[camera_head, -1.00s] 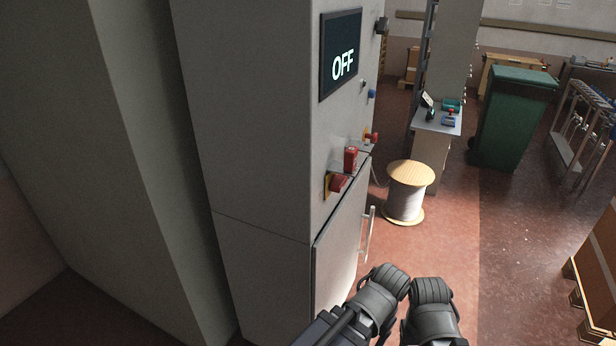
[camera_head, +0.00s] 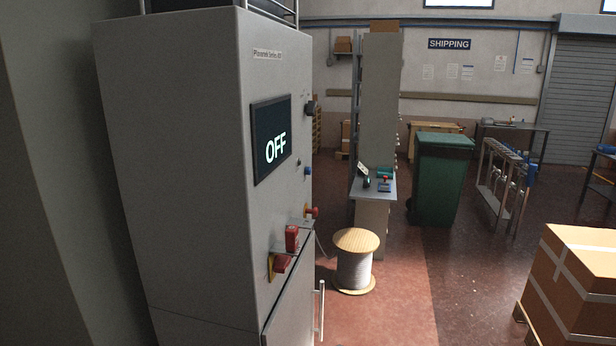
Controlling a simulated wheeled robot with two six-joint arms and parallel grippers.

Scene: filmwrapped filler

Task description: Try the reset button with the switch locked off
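A tall grey machine cabinet (camera_head: 200,150) stands at the left, seen at a steep angle. Its dark screen (camera_head: 271,138) reads OFF. Low on the same face is a red rotary switch (camera_head: 281,263) on a yellow plate, with a red padlock-like block (camera_head: 292,238) just above it. A blue button (camera_head: 307,171) sits right of the screen, with a black knob (camera_head: 310,107) above it. A red mushroom button (camera_head: 311,211) with an orange base juts out lower down. Neither of my grippers is in view.
A cable spool (camera_head: 354,262) stands on the floor right of the cabinet. Behind are a small bench (camera_head: 373,188), a green bin (camera_head: 440,180) and a metal rack (camera_head: 503,185). A taped carton (camera_head: 575,290) is at lower right. Floor between spool and carton is clear.

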